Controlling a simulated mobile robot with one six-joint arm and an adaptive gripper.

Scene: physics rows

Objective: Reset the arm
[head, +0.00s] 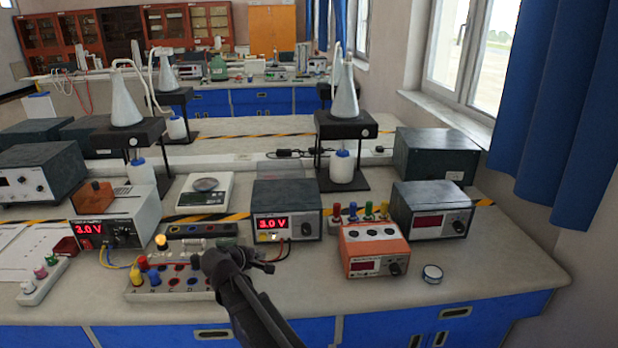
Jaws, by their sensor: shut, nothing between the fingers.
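My arm (252,308) reaches up from the bottom middle of the head view, over the front edge of the lab bench (480,272). My gripper (262,262) is at its end, dark and shut with nothing in it. It is in front of a dark power supply (287,212) whose red display reads 3.0 V. It appears close to the right end of a board with coloured knobs (150,292). My arm hides part of that board.
An orange-topped meter (373,250) and a small round container (432,274) are to the right. A white power supply (118,218) with wires is to the left. Conical flasks on stands (345,98) rise behind. The bench's front right is mostly clear.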

